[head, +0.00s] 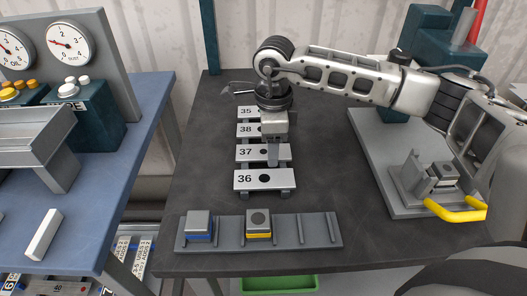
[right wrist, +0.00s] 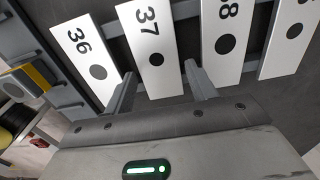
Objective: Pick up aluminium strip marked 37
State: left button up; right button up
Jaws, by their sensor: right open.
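The aluminium strip marked 37 (head: 245,154) is a light plate with a dark round hole. It lies in a row on the dark table, between strip 38 (head: 247,130) and strip 36 (head: 247,182). My right gripper (head: 273,158) is over the right part of strip 37 and hides some of it. In the right wrist view, strip 37 (right wrist: 149,38) shows between the two open fingers (right wrist: 160,88), with nothing held. One finger is near the gap towards strip 36, the other near strip 38. Whether they touch a strip cannot be told. My left gripper is not in view.
A grey rack (head: 288,238) with blue and yellow blocks stands in front. A grey plate (head: 377,158) with a yellow-handled fixture (head: 455,212) is on the right. A blue table (head: 125,140) with gauges is on the left.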

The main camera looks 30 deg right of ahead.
jog(key=shift+f+b, duration=0.2)
jog(key=shift+b, duration=0.1)
jog(key=c, duration=0.8)
